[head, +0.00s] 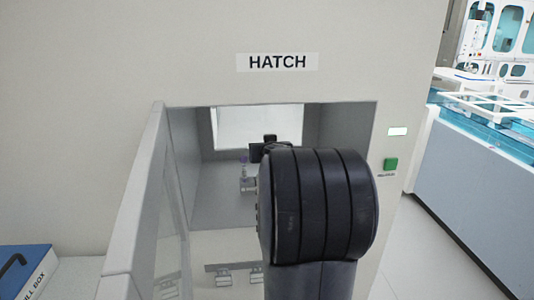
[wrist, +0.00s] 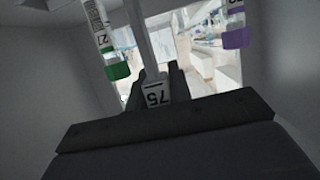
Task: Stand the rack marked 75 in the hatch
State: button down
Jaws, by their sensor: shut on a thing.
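The hatch (head: 185,150) is an opening in the wall under a sign reading HATCH, with its door (head: 135,215) swung open at the left. My gripper (head: 262,150) is inside the opening, mostly hidden behind my dark wrist. In the wrist view my gripper (wrist: 153,88) is shut on the rack marked 75 (wrist: 155,98), by the part with the number label. A green-capped tube (wrist: 117,70) and a purple-capped tube (wrist: 236,38) show at either side of it. In the head view only a purple cap and a bit of the rack (head: 246,183) show. Its base is hidden.
Grey hatch walls stand close on both sides of my gripper. A bright window (head: 258,127) is at the back. A green button (head: 390,164) is on the wall at the right. A blue box (head: 27,270) lies at lower left.

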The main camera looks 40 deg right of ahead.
jog(key=shift+r, duration=0.15)
jog(key=shift+f, duration=0.2)
jog(key=c, duration=1.3)
grip_release()
jog(key=shift+r, duration=0.25)
jog(key=p+v, duration=0.3)
jog(key=v, duration=0.9)
jog(key=shift+f, duration=0.1)
